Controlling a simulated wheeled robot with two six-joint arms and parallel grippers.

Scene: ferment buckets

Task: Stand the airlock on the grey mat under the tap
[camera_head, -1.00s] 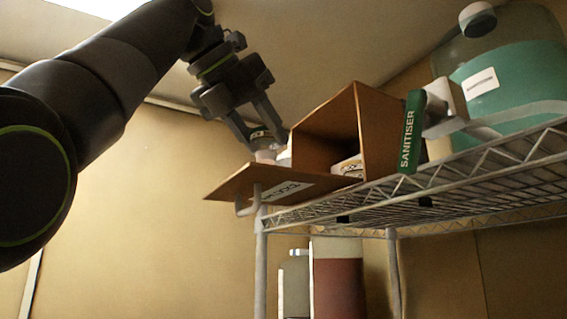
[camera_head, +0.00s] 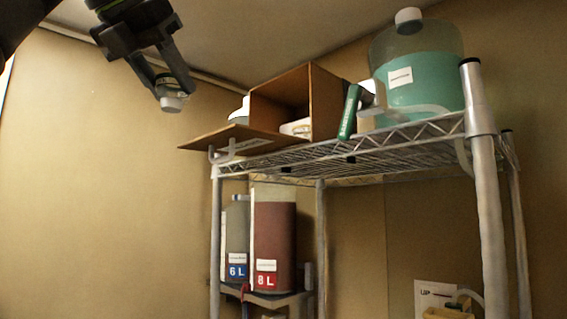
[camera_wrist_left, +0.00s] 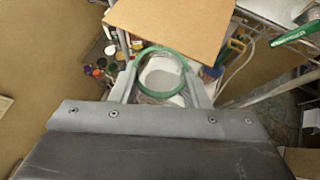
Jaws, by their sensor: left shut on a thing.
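In the left wrist view the airlock (camera_wrist_left: 161,76) shows as a green ring around a pale middle between the fingers. I cannot make out the grey mat. My right gripper is out of view.
An open cardboard box (camera_head: 328,100) with its flap (camera_head: 200,138) out stands on the wire shelf (camera_head: 400,140). A white-topped item (camera_head: 240,112) stands beside it. Vessels marked 6 L (camera_head: 237,240) and 8 L (camera_head: 273,245) stand below. The space left of the rack is clear.

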